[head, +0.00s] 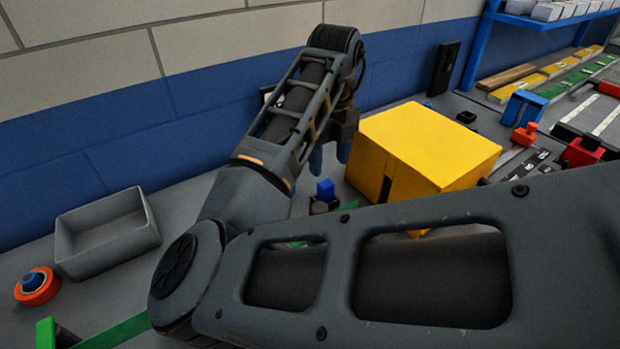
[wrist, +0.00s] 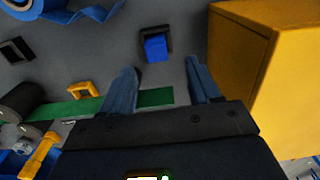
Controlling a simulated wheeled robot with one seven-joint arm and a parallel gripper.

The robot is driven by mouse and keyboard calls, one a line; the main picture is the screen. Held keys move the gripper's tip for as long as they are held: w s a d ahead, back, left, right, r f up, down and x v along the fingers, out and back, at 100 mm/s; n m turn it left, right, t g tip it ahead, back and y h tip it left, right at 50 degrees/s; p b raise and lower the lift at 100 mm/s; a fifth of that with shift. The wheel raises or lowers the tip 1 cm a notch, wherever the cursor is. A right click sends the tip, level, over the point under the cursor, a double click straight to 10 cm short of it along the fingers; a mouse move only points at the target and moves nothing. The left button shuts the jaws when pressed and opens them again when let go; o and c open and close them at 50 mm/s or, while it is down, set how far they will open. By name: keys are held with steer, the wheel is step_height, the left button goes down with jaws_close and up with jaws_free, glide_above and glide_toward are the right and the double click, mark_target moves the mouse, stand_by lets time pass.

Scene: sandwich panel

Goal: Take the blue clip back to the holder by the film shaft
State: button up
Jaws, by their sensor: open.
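A small blue block, which looks like the blue clip (head: 325,188), sits in a dark base on the grey bench. In the wrist view the blue clip (wrist: 155,47) is above and between my finger tips, apart from them. My gripper (head: 329,158) is open and empty above and behind the clip in the head view. Its two blue-grey fingers also show in the wrist view (wrist: 163,80). A dark square frame (wrist: 16,50), possibly an empty holder, lies at the left of the wrist view. I cannot tell for sure which part is the film shaft.
A large yellow box (head: 425,145) stands close to the right of my gripper. A grey tray (head: 105,235) and an orange ring with a blue knob (head: 36,286) are at the left. A green strip (wrist: 155,97) and a blue curled band (wrist: 60,14) also lie near. The wall is behind.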

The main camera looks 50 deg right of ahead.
mark_target(326, 183)
steer(key=shift+w+f, duration=0.15)
steer(key=shift+w, duration=0.1)
steer(key=shift+f, duration=0.35)
steer(key=shift+s+a+f+p, duration=0.15)
steer(key=shift+f+p, duration=0.15)
steer(key=shift+f, duration=1.4)
steer(key=shift+a+f+p, duration=0.1)
steer(key=shift+f+p, duration=0.2)
steer(key=shift+f, duration=1.4)
steer(key=c, duration=1.1)
